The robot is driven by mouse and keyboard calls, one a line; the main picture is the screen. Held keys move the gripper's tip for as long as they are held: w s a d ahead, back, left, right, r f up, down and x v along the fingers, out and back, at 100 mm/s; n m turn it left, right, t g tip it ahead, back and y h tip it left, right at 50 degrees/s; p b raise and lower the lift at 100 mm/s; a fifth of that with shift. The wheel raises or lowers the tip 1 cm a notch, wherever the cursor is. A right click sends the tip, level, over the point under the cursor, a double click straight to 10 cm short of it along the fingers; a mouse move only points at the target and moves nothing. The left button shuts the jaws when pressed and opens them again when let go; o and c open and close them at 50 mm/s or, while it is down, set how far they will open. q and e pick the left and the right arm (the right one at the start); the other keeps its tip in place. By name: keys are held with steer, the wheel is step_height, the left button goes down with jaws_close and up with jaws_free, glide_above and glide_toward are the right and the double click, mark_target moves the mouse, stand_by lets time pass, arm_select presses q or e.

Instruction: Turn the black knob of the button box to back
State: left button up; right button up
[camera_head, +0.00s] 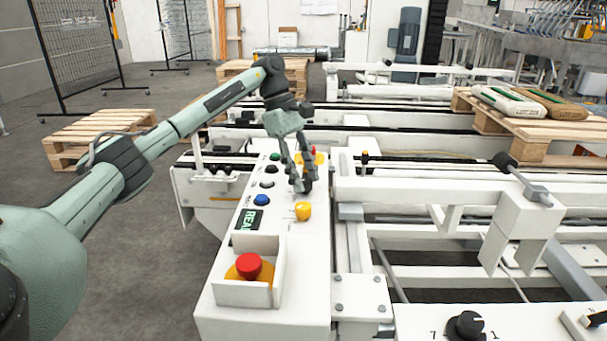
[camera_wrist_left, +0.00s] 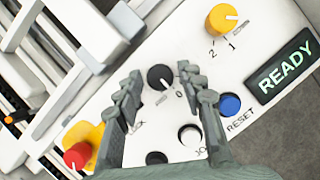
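The white button box (camera_head: 270,308) runs along the middle of the head view. My left gripper (camera_head: 302,186) hangs over it, pointing down, and largely hides the black knob there. In the left wrist view the black knob (camera_wrist_left: 160,77) shows between the two fingers of the left gripper (camera_wrist_left: 159,72). A white line marks the knob, and a "0" is printed beside it. The fingers are apart, one on each side of the knob, with gaps visible. I cannot tell how far above the panel the fingertips are. My right gripper is not in view.
Near the knob are a yellow knob (camera_head: 303,212), a blue button (camera_head: 261,200) and a READY display (camera_wrist_left: 285,66). A shrouded red emergency button (camera_head: 248,265) sits at the near end, and another red button (camera_wrist_left: 78,155) beyond. White conveyor frames (camera_head: 430,190) stand to the right.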

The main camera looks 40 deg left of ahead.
arm_select(q)
jaws_close()
steer(key=shift+n, duration=0.4)
steer(key=shift+s+n+t, duration=0.1)
steer(key=shift+n+t, duration=0.3)
steer(key=shift+n, duration=0.3)
steer(key=shift+s+n+t, duration=0.1)
steer(key=shift+n+t, duration=0.3)
steer(key=shift+n, duration=0.8)
steer(key=shift+n+t+y+p, duration=0.35)
steer(key=shift+n+t+y, duration=0.05)
steer(key=shift+n, duration=0.7)
steer(key=shift+n+t, duration=0.3)
steer(key=shift+n, duration=0.7)
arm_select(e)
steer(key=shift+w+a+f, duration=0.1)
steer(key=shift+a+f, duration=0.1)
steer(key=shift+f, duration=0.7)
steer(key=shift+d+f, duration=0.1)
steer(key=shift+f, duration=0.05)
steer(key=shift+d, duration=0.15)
